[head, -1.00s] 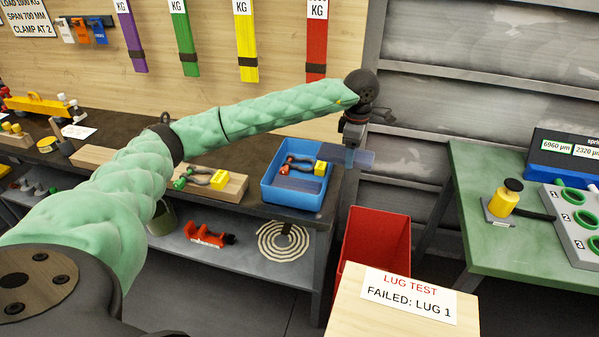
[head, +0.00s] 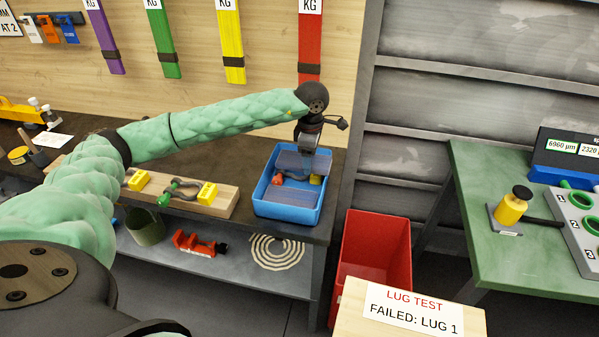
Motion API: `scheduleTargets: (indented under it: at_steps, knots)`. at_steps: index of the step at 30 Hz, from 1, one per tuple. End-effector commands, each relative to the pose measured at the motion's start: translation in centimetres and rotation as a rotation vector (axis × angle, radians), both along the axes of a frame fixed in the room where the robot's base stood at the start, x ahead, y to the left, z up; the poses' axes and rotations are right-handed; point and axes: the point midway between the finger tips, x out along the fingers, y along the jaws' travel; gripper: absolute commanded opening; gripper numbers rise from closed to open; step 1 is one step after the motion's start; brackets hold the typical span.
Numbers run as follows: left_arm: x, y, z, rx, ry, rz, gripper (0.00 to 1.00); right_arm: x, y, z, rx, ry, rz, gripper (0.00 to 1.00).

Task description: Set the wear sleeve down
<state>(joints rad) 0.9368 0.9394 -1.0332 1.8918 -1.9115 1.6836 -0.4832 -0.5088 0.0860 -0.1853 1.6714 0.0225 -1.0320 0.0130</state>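My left gripper (head: 308,150) points down over the blue tray (head: 288,214) on the dark bench. It appears shut on the wear sleeve (head: 290,161), a flat, translucent grey-blue piece. The sleeve is level with the back part of the tray opening; whether it touches anything below is unclear. Another flat bluish piece (head: 283,197) shows in the front part of the tray. My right gripper is not in view.
A wooden block (head: 222,205) with shackles and yellow tags stands left of the tray. A red bin (head: 375,250) stands on the right, below bench height. A box with a "LUG TEST" label (head: 412,312) is in front. A green table (head: 470,215) is at the right.

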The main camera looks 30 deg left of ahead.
Motion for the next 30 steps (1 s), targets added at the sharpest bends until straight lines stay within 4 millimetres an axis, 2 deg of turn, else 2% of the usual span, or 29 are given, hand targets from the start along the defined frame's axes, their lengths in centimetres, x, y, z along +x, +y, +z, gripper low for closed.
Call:
scheduleTargets:
  at_steps: [1,6,11,20,24,30]
  knots:
    - [-0.6,0.8,-0.5,0.002,0.003,0.002,0.43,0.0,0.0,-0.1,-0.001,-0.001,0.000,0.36]
    - [-1.6,2.1,-1.5,0.001,0.001,0.000,0.43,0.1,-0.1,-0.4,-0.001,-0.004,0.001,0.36]
    - [-1.8,2.4,-2.1,-0.001,0.000,-0.001,0.43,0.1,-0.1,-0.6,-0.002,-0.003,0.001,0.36]
    - [-1.8,2.4,-5.6,-0.001,0.002,0.000,0.43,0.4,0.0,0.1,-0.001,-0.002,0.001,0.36]
    - [-1.8,2.4,-5.8,-0.001,0.000,0.000,0.43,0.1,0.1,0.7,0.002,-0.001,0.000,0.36]
    - [-1.8,2.4,-5.8,-0.001,0.000,0.000,0.43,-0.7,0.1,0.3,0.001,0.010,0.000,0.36]
